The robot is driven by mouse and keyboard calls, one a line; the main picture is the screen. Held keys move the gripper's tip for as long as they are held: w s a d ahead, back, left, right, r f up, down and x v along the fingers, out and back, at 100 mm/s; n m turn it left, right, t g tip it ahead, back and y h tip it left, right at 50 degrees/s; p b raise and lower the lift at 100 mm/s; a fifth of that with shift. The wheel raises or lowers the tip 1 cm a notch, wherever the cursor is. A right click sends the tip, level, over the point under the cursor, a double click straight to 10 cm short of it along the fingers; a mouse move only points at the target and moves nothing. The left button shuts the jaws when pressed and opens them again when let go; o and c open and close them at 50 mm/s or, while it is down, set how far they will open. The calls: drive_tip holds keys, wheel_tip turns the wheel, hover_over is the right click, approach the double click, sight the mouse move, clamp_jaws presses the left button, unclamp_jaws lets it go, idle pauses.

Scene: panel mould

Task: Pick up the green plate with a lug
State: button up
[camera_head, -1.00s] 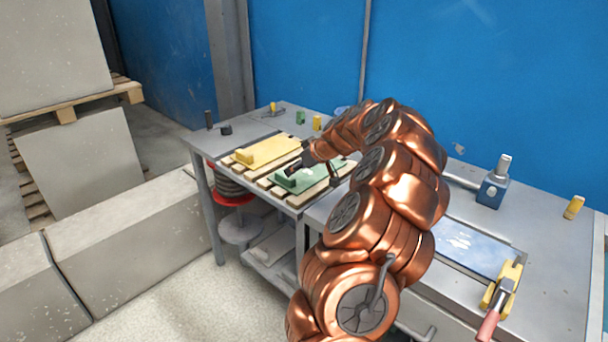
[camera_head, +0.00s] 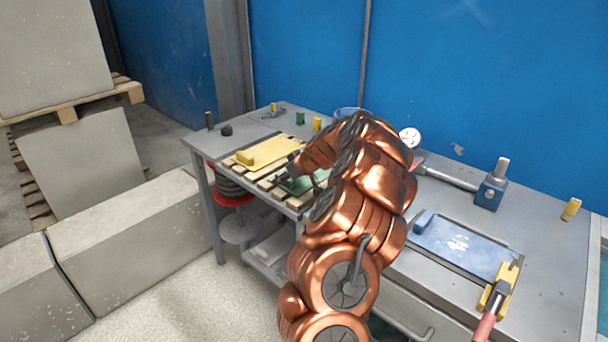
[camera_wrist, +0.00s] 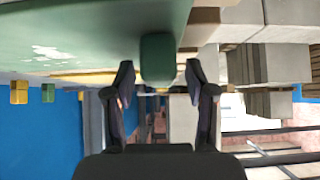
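The green plate (camera_head: 293,187) lies on the slatted wooden rack on the bench, to the right of the yellow plate, partly hidden by my arm in the head view. In the wrist view the green plate (camera_wrist: 80,35) fills the upper left. Its green lug (camera_wrist: 157,58) points towards my gripper (camera_wrist: 159,76). The two dark fingers are apart, one on each side of the lug's end, with visible gaps. In the head view my gripper is small and its fingers are not clear.
The yellow plate (camera_head: 272,153) lies next to the green one on the rack. A blue block with a metal post (camera_head: 491,190) and a gauge (camera_head: 409,137) stand behind.

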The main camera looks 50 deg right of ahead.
clamp_jaws()
drive_tip(key=shift+r, duration=0.1)
idle(0.6)
